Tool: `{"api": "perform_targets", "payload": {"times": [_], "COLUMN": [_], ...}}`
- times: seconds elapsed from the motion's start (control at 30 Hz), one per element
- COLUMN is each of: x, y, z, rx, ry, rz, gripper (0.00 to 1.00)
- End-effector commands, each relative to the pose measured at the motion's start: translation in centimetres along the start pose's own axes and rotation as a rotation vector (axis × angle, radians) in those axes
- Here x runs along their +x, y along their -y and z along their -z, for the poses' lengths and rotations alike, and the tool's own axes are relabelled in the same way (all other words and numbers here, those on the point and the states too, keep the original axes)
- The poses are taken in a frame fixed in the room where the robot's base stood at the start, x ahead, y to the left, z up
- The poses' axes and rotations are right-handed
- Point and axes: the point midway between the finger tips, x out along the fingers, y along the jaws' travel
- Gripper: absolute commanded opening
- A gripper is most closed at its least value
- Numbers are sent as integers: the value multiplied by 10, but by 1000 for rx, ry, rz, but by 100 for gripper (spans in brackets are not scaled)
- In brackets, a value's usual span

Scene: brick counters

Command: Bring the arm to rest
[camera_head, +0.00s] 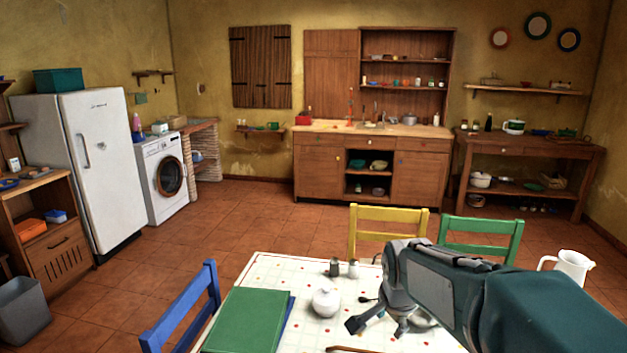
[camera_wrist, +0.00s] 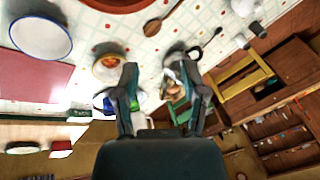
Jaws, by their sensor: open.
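My arm reaches in from the right of the head view, over the white dotted table (camera_head: 275,268). My gripper (camera_head: 380,326) is low over the near part of the table, with its fingers spread apart. In the wrist view my gripper (camera_wrist: 162,78) also shows both fingers apart, with nothing held between them. A bowl with orange contents (camera_wrist: 108,68) appears beyond the left fingertip. Whether the fingertips touch the tabletop cannot be told.
A white sugar pot (camera_head: 326,302), two shakers (camera_head: 343,268) and a green book (camera_head: 246,320) are on the table. Blue (camera_head: 185,310), yellow (camera_head: 388,228) and green (camera_head: 478,238) chairs surround the table. The tiled floor behind is open.

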Motion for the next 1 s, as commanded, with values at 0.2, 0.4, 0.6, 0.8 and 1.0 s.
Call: {"api": "perform_targets", "payload": {"times": [0.2,0.4,0.6,0.8,1.0], "x": [-55,-87,-103,-106,-106], "y": [-49,-97,-144,-168,-170], "z": [-25,-53,-82,-97,-99], "rx": [-291,-563,-824,-973,-991], "ry": [-27,-59,-98,-120,-120], "rz": [41,70,90,95,94], "gripper": [55,55,55,55,55]}}
